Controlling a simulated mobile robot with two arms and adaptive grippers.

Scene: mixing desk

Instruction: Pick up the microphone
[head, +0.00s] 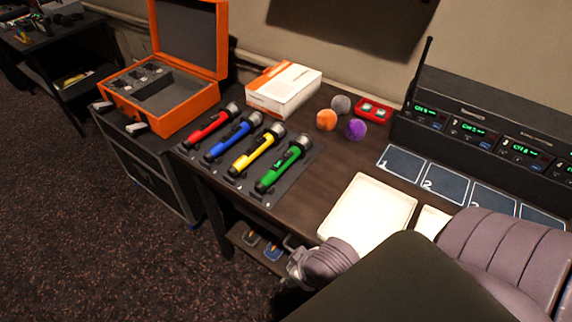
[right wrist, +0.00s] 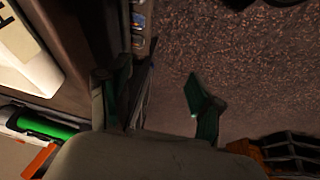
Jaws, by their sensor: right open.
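Several handheld microphones lie side by side on a dark mat (head: 232,181): a red one (head: 212,126), a blue one (head: 234,136), a yellow one (head: 258,149) and a green one (head: 284,163). My right gripper (head: 294,268) is low at the desk's front edge, partly hidden by my own arm, apart from the microphones. In the right wrist view it (right wrist: 160,88) is open, with nothing between its fingers and carpet beyond. My left gripper is not in view.
A cream tray (head: 368,210) lies right of the microphones. Numbered pads (head: 400,163) lie before a black receiver unit (head: 470,112). Foam balls (head: 326,120), a red box (head: 374,110) and an orange-white carton (head: 284,88) stand behind. An open orange case (head: 185,112) is at left.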

